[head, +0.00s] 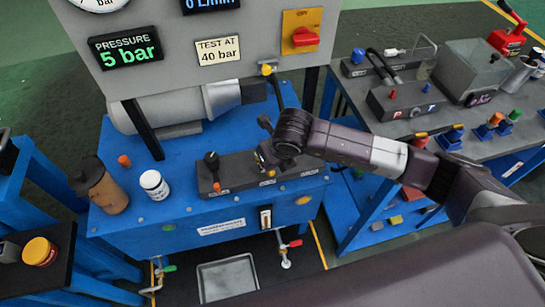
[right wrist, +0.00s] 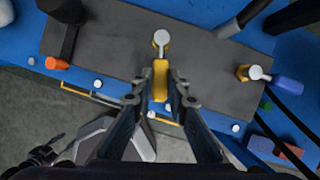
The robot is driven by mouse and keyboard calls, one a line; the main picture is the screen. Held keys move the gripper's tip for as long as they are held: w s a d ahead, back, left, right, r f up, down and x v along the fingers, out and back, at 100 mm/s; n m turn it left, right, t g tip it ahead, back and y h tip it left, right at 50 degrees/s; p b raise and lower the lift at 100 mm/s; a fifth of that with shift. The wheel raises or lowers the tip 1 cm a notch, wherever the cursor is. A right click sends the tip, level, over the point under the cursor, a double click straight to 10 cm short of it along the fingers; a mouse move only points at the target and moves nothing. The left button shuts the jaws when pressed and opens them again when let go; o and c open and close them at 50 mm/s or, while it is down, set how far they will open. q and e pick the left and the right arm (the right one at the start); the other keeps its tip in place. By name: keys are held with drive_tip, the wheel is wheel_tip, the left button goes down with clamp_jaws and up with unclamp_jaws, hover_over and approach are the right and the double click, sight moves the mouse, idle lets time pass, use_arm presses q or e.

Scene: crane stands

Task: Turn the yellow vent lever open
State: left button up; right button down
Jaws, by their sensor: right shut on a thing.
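The yellow vent lever (right wrist: 160,84) shows in the right wrist view, pointing from a silver pivot pin down toward the camera. It sits on a dark grey valve block (right wrist: 115,48). My right gripper (right wrist: 159,88) is shut on the lever, with one finger on each side of it. In the head view my right gripper (head: 265,155) is at the right part of the valve block (head: 237,170) and hides most of the lever there. My left gripper is not in view.
A black lever (head: 211,160) stands left on the block. A blue-handled valve (right wrist: 285,84) is right of the lever in the wrist view. A brown bottle (head: 108,192) and white jar (head: 154,185) stand left on the blue bench. A panel reading 5 bar (head: 126,48) rises behind.

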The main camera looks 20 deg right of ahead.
drive_tip(key=shift+a, duration=0.1)
idle(0.4)
drive_tip(key=c, duration=1.9)
unclamp_jaws()
drive_tip(key=v, duration=1.2)
drive_tip(key=shift+s, duration=0.1)
drive_tip(key=shift+c, duration=0.2)
